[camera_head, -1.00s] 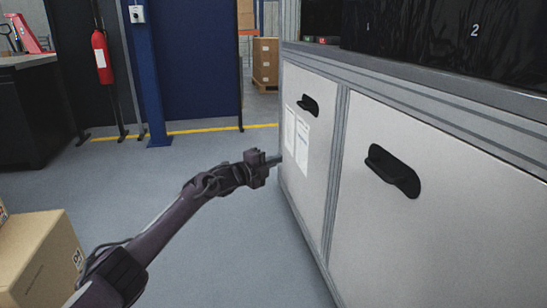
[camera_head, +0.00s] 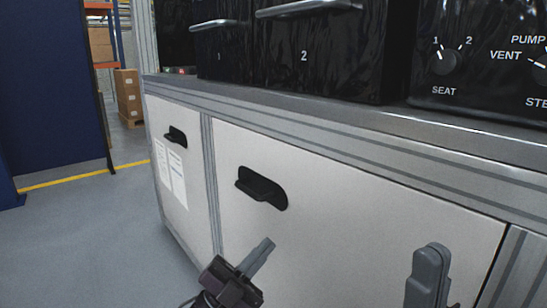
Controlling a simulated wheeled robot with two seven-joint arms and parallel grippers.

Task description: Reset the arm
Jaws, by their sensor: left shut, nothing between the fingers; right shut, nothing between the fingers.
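My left gripper (camera_head: 263,249) is low in the middle of the view, in front of the white cabinet front. Its grey fingers are together and hold nothing. My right gripper (camera_head: 432,256) is at the lower right, its fingers pointing up and pressed together, empty. Both grippers appear in front of the lower cabinet doors; whether either touches the cabinet cannot be told. Most of both arms lies outside the bottom of the view.
The cabinet (camera_head: 350,215) fills the middle and right, with black recessed handles (camera_head: 262,188) and a grey worktop edge (camera_head: 440,122). Black machine units with metal handles (camera_head: 305,8) and knobs (camera_head: 446,62) stand on it. Open grey floor (camera_head: 90,245) lies left, with pallet boxes (camera_head: 128,95) behind.

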